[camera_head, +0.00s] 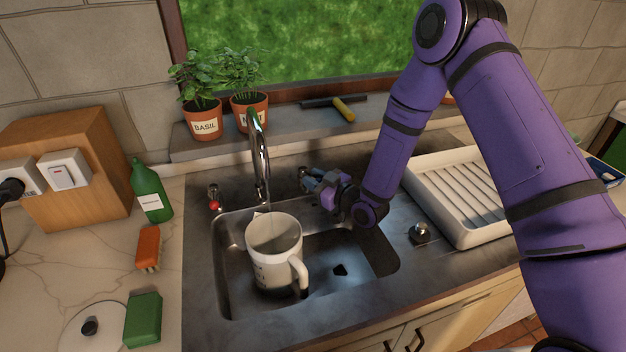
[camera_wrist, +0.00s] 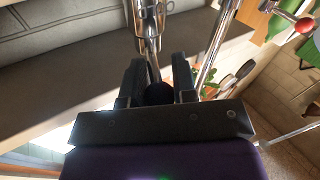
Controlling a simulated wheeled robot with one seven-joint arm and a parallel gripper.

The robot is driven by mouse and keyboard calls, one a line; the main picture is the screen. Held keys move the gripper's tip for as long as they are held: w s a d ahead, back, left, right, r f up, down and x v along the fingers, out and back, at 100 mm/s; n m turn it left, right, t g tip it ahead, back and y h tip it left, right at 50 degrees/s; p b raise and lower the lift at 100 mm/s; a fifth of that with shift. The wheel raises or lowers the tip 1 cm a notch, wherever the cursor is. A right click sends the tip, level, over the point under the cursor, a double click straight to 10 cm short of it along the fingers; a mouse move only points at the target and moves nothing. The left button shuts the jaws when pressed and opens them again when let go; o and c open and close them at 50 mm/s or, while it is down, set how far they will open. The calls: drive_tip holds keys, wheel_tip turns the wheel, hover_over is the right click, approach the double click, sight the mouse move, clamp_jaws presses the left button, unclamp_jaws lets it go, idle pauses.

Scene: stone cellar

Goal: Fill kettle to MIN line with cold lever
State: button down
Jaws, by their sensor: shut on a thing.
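The white kettle (camera_head: 262,262) stands upright in the sink basin (camera_head: 226,300), open at the top, with its handle toward the front right. The chrome spout (camera_head: 261,165) ends above the kettle's mouth. Whether water runs, the level inside and the MIN line are too unclear to tell. My gripper (camera_head: 318,183) is behind the sink, right of the spout, shut on the cold lever. In the wrist view my gripper (camera_wrist: 157,88) has its fingers on either side of the lever's dark knob (camera_wrist: 158,94). The red-knobbed lever (camera_head: 214,199) stands left of the spout.
A white drying rack (camera_head: 478,235) stands right of the sink. At left are a green bottle (camera_head: 150,192), an orange brush (camera_head: 148,246), a green sponge (camera_head: 143,320) and a round lid (camera_head: 85,340). Two potted herbs (camera_head: 203,122) stand on the sill behind.

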drive_tip(key=shift+s+a, duration=0.1)
drive_tip(key=c, duration=0.9)
unclamp_jaws()
drive_tip(key=v, duration=1)
drive_tip(key=shift+s+d, duration=0.25)
drive_tip(key=shift+d, duration=0.05)
